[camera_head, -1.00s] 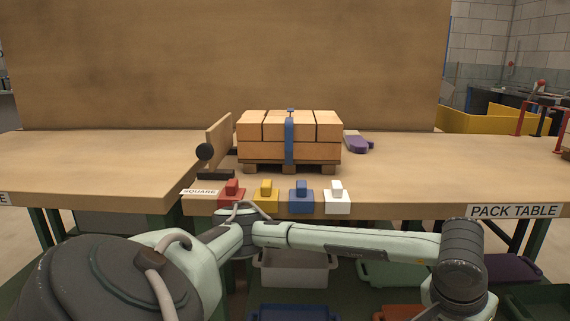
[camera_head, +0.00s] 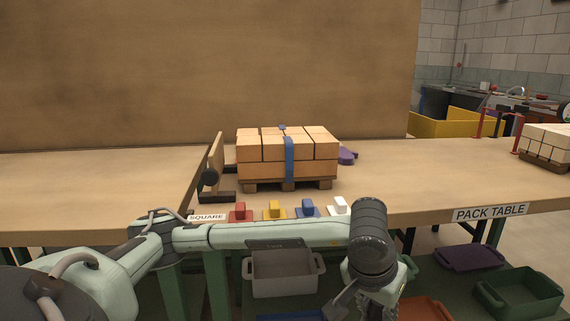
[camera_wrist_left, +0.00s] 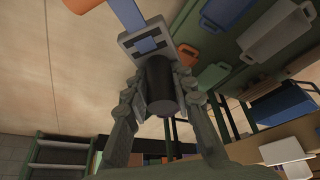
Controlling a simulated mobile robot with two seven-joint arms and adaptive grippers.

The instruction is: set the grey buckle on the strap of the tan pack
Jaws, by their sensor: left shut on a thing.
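The tan pack (camera_head: 265,172) is a block of tan bricks on a small wooden pallet on the pack table. A blue strap (camera_head: 290,163) runs over its top and down its front. My left gripper (camera_wrist_left: 160,88) is shut on the dark round handle of the grey buckle (camera_wrist_left: 161,32), a flat plate with openings, in the left wrist view. Blue shows through the plate. In the head view the buckle (camera_head: 343,300) shows partly beside my left wrist, below the table's front edge and apart from the pack. My right gripper is not in view.
An upright board (camera_head: 214,165) stands left of the pack. A purple item (camera_head: 347,155) lies behind it. A pale pack (camera_head: 545,143) stands far right. Bins lie below.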

